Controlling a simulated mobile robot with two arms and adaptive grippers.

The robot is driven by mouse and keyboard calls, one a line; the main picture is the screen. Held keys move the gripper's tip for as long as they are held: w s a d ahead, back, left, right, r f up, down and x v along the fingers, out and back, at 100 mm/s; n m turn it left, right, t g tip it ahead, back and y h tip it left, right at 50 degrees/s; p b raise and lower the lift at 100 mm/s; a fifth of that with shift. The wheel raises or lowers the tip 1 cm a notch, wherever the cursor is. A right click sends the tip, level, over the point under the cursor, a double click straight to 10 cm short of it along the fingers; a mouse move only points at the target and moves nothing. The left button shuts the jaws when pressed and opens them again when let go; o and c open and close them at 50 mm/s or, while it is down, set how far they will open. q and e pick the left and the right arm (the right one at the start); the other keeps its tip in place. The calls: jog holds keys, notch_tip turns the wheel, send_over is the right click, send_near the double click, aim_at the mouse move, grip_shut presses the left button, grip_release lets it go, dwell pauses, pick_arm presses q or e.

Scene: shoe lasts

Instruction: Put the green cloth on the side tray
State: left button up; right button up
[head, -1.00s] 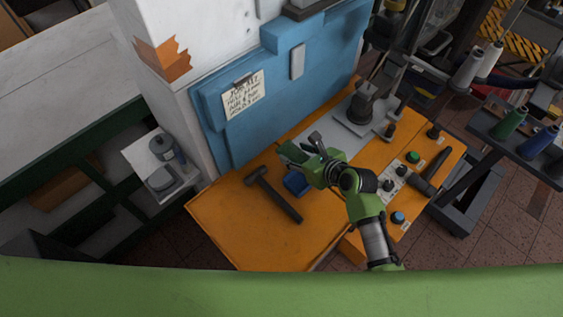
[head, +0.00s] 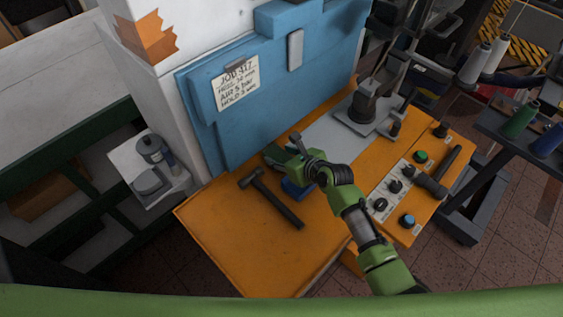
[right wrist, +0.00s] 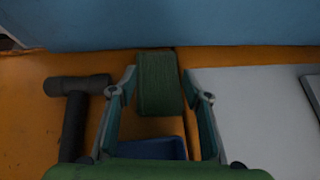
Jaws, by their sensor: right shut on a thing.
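A folded dark green cloth (right wrist: 158,85) lies between the fingertips of my right gripper (right wrist: 159,74) in the right wrist view. The fingers are shut on it from both sides. In the head view my right gripper (head: 282,154) is over the orange worktop near the blue panel; the cloth is hard to tell from the green fingers there. My left gripper is not in view.
A dark hammer (head: 275,200) lies on the orange worktop (head: 250,245), left of my gripper. A blue open container (head: 297,190) sits under my right gripper. A control strip (head: 395,190) with knobs is at right. The front left of the worktop is clear.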

jog(key=shift+f, duration=0.1)
jog(key=shift+f, duration=0.1)
jog(key=o, duration=1.1)
jog(key=shift+f, duration=0.1)
jog(key=shift+s+d+r, duration=0.1)
jog(key=shift+s+r, duration=0.05)
jog(key=shift+r, duration=0.15)
jog(key=v, duration=1.1)
jog(key=shift+s+d+r, duration=0.15)
jog(key=shift+s, duration=0.1)
